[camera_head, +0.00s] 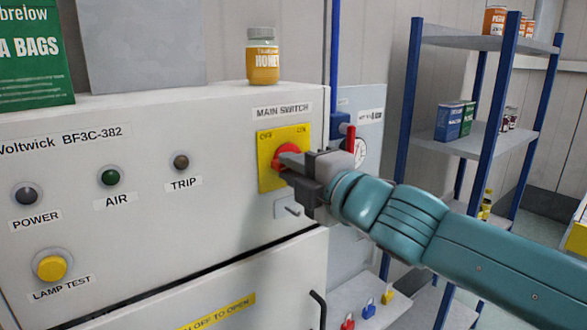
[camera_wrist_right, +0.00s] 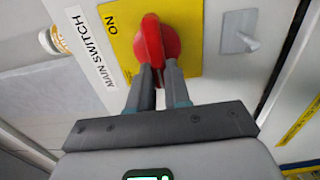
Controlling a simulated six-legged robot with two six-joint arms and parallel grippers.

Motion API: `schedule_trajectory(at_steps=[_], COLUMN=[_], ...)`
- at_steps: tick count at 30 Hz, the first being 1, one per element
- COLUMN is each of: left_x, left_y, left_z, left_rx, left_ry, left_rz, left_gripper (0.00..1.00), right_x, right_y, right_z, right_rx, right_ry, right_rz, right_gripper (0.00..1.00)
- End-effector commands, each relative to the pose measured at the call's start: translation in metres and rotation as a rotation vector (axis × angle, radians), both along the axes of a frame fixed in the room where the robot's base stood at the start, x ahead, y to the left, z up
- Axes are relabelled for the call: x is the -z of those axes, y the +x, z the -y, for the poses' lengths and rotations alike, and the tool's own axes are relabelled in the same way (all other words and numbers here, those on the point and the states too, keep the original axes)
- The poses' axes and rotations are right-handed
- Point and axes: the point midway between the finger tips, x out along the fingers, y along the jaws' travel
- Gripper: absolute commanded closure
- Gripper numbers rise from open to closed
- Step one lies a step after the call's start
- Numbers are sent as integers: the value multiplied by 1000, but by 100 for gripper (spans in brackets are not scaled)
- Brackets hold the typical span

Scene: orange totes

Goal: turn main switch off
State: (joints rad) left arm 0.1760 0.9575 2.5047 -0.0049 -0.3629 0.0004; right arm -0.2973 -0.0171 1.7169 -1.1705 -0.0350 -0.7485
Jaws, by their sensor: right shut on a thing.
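The main switch is a red rotary handle (camera_head: 287,156) on a yellow plate (camera_head: 268,171) marked OFF at the left and ON at the right. It sits on the front of the grey cabinet, under the MAIN SWITCH label. My right gripper (camera_head: 288,160) is at the handle and partly hides it in the head view. In the right wrist view the fingers (camera_wrist_right: 160,84) are shut on the red handle (camera_wrist_right: 156,42), one on each side of its grip. The ON mark shows there; OFF is hidden or out of frame. My left gripper is not in view.
The cabinet front (camera_head: 140,240) has POWER, AIR and TRIP lamps and a yellow LAMP TEST button (camera_head: 51,267). A honey jar (camera_head: 263,58) and a green box (camera_head: 35,55) stand on top. A small latch (camera_head: 290,207) is below the switch. Blue-posted shelves (camera_head: 480,140) stand right.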

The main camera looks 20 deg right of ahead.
Motion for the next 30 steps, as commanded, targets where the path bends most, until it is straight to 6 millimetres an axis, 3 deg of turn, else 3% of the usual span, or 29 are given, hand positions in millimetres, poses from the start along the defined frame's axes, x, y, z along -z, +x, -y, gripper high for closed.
schedule_trajectory(at_steps=[3,4,6,17,20,24,30], left_x=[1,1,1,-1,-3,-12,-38], left_y=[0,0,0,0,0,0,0], left_z=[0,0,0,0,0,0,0], left_rx=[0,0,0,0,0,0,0], left_ry=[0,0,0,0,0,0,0], left_rz=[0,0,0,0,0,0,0], left_gripper=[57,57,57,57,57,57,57], right_x=[4,4,4,1,-1,-3,-6], right_y=[0,0,0,-6,-20,-54,-104], right_z=[-1,-1,-1,2,8,20,38], right_rx=[-1,-1,-1,1,1,3,3], right_ry=[-8,-8,-6,-3,-2,-2,-3], right_rz=[-7,-7,-6,-2,0,0,-1], right_gripper=[100,73,57,57,57,57,57])
